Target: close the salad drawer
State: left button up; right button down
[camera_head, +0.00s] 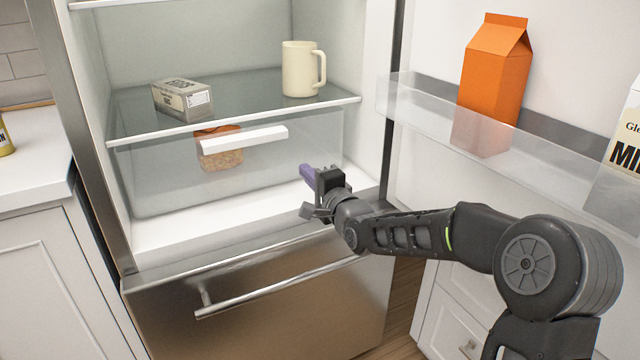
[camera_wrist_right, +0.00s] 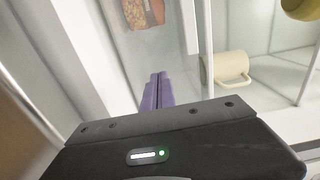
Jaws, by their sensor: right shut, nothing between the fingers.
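The clear salad drawer (camera_head: 275,175) sits under the glass shelf in the fridge, with a white handle (camera_head: 243,148) across its front. Its front panel looks about in line with the shelf's front edge; I cannot tell whether a small gap is left. A packet of food (camera_head: 220,154) shows through it. My right gripper (camera_head: 307,173), with purple fingers, is shut and empty before the drawer's right part, right of and below the handle. Its fingers (camera_wrist_right: 158,92) point at the drawer front (camera_wrist_right: 150,52) in the right wrist view; contact is unclear. My left gripper is not in view.
On the shelf above stand a carton box (camera_head: 183,99) and a cream mug (camera_head: 301,70). The open fridge door at right holds an orange carton (camera_head: 494,75) and a milk carton (camera_head: 628,130). A steel freezer drawer (camera_head: 270,315) with a bar handle lies below.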

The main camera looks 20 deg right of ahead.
jog(key=s, duration=0.5)
jog(key=shift+d, duration=0.15)
